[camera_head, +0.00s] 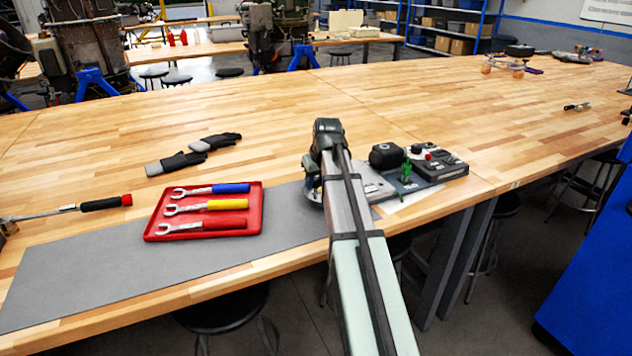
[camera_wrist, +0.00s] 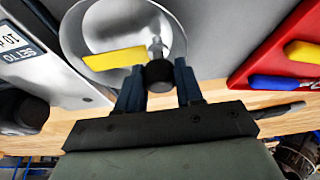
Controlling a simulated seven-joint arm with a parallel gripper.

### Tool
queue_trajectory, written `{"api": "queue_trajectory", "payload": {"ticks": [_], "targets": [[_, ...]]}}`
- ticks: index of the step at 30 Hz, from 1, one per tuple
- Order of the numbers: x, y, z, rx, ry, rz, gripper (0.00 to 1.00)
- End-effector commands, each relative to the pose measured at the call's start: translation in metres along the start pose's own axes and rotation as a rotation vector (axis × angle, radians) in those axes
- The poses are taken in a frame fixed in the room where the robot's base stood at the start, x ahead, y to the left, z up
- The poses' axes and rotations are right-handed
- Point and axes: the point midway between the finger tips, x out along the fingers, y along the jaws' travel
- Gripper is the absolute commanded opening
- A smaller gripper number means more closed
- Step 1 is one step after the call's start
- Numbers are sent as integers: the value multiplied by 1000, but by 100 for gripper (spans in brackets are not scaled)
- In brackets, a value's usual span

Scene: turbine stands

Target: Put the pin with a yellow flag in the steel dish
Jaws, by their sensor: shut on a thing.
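In the wrist view, the steel dish (camera_wrist: 92,22) is a round, shiny bowl at the top centre. The pin (camera_wrist: 158,74) has a dark round head, a short metal shaft and a flat yellow flag (camera_wrist: 115,59) sticking out to the left. My gripper (camera_wrist: 159,70) is shut on the pin's head, one dark blue finger on each side. The pin and flag appear over the dish's opening. I cannot tell whether the pin touches the dish. In the head view my arm hides the gripper and the pin.
A red tray (camera_head: 254,222) with three wrenches lies on a grey mat (camera_head: 80,278) left of my arm. A device plate (camera_head: 455,172) with a black motor (camera_head: 385,156) and a green part (camera_head: 407,171) stands on the right. Dark gloves (camera_head: 182,161) lie behind the tray. The table beyond is mostly clear.

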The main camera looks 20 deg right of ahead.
Motion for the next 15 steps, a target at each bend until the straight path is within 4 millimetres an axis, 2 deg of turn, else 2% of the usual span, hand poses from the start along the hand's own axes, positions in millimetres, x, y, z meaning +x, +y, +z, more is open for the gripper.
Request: {"api": "queue_trajectory", "payload": {"ticks": [13, 14, 15], "targets": [[6, 0, 2, 0, 0, 0, 0], [6, 0, 2, 0, 0, 0, 38], [6, 0, 2, 0, 0, 0, 42]]}}
